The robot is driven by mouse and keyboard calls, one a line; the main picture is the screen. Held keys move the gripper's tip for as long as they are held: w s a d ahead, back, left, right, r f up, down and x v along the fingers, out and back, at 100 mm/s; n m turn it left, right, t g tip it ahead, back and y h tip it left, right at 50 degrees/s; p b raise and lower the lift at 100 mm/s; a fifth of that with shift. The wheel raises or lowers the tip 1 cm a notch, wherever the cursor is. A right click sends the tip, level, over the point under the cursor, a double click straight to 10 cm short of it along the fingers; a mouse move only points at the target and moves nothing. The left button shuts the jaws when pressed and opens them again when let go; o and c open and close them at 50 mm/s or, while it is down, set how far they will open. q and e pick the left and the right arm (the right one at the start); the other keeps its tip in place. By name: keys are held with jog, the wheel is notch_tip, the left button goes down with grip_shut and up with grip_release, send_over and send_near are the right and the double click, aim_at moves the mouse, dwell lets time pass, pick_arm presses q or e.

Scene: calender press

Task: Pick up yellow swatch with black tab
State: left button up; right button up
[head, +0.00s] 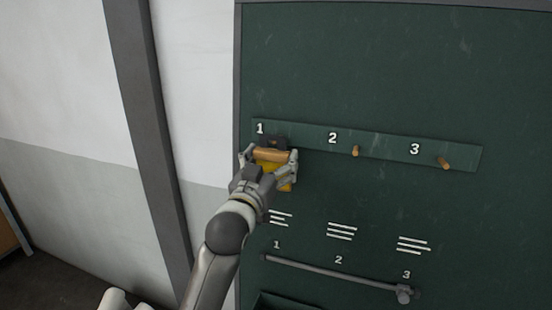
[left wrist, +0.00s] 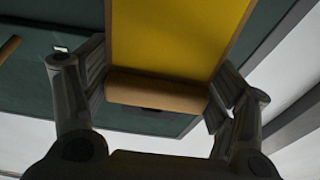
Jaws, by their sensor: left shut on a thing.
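The yellow swatch (head: 271,168) hangs at position 1 on the green board, with a wooden bar (head: 270,154) across its top and a black tab (head: 272,141) above the bar. My left gripper (head: 269,157) is at the swatch, its fingers at the two ends of the bar and shut on it. In the left wrist view the yellow swatch (left wrist: 175,35) fills the upper middle. Its wooden bar (left wrist: 157,91) lies between the fingers of my left gripper (left wrist: 155,95). The peg at position 1 is hidden. My right gripper is not in view.
A rail (head: 385,147) on the green board (head: 400,60) carries bare wooden pegs at 2 (head: 355,151) and 3 (head: 444,162). Below, a grey bar (head: 335,277) runs under a second row of numbers. A dark post (head: 150,120) stands left of the board.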

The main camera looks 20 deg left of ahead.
pick_arm(q)
jog(key=s+b, duration=0.1)
jog(key=s, duration=1.3)
jog(key=shift+s+a, duration=0.15)
jog(key=shift+a, duration=0.1)
jog(key=shift+r+p, duration=0.3)
jog(key=shift+r, duration=0.1)
jog(key=shift+s+a+r+p, duration=0.15)
jog(key=shift+s+p, duration=0.95)
jog(key=shift+p, duration=1.3)
jog(key=shift+s+d+r+p, duration=0.1)
jog(key=shift+s+r+p, duration=0.15)
jog(key=shift+s+p, duration=1.5)
jog(key=shift+w+p, duration=0.6)
jog(key=shift+p, duration=0.05)
